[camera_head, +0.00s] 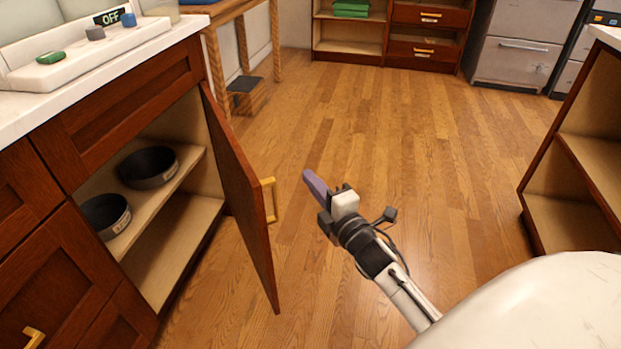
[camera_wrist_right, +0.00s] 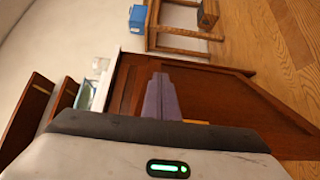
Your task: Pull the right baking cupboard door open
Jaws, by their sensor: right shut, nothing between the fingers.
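The cupboard door (camera_head: 240,185) is dark red wood and stands swung well out from the cupboard, hinged at its far side. Its brass handle (camera_head: 270,200) is on the outer face. My right gripper (camera_head: 314,183) is shut and empty, to the right of the handle and apart from it in the head view. In the right wrist view the purple fingers (camera_wrist_right: 161,98) are together, with the door (camera_wrist_right: 225,95) behind them and part of the handle (camera_wrist_right: 195,122) showing beside them. My left gripper is out of view.
Two dark round pans, one farther back (camera_head: 148,167) and one nearer (camera_head: 106,215), sit on the cupboard's shelf. A white counter (camera_head: 160,45) is above. A wooden table (camera_head: 240,10) stands beyond. Open shelving (camera_head: 590,150) is at the right. The floor between is clear.

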